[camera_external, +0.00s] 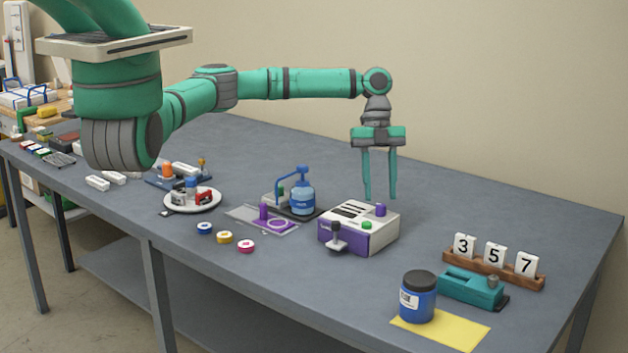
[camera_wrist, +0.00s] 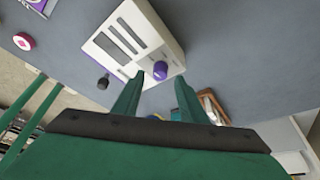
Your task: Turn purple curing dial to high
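The purple dial (camera_external: 380,210) is a small upright knob on top of a white and purple box (camera_external: 366,240), near its right back edge. It also shows in the wrist view (camera_wrist: 160,70), a little beyond and between my fingertips. My gripper (camera_external: 380,197) points straight down above the box, with its two green fingers apart and nothing between them. In the wrist view my gripper (camera_wrist: 167,83) has its left finger overlapping the box's edge in the picture. The gap between fingertips and dial is small. Which setting the dial points to is too small to read.
The box also carries a green button (camera_external: 367,225), dark slots and a black-knobbed lever (camera_external: 336,236) at its front. A blue bottle with a pump (camera_external: 301,200) stands to its left. A blue jar (camera_external: 417,297) and a teal device (camera_external: 470,288) stand to the right.

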